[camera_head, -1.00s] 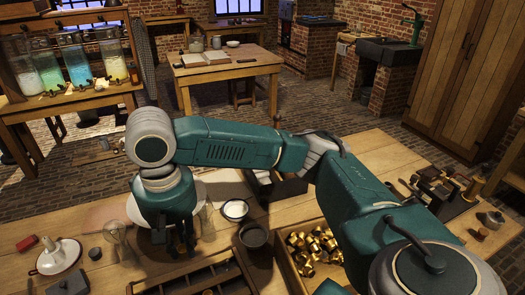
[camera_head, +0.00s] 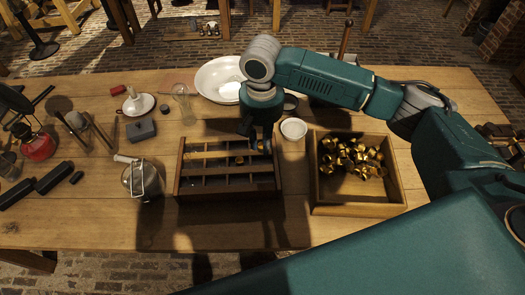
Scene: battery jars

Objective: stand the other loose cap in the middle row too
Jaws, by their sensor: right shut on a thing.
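A wooden tray with rows of compartments (camera_head: 228,193) stands on the table. A small brass cap (camera_head: 239,160) sits in its middle row. My right gripper (camera_head: 254,143) reaches down over the back right part of the tray. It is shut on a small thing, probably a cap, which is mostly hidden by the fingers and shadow. I cannot tell whether that thing touches the tray. Many brass caps lie heaped (camera_head: 350,158) in an open wooden box (camera_head: 358,210) right of the tray. My left gripper is not in view.
A white bowl (camera_head: 290,129) stands between tray and box, with a large white basin (camera_head: 215,80) behind. A glass jar with a wire handle (camera_head: 143,180) stands close left of the tray. A grey block (camera_head: 141,130) and red lamp (camera_head: 38,147) are farther left. The table front is clear.

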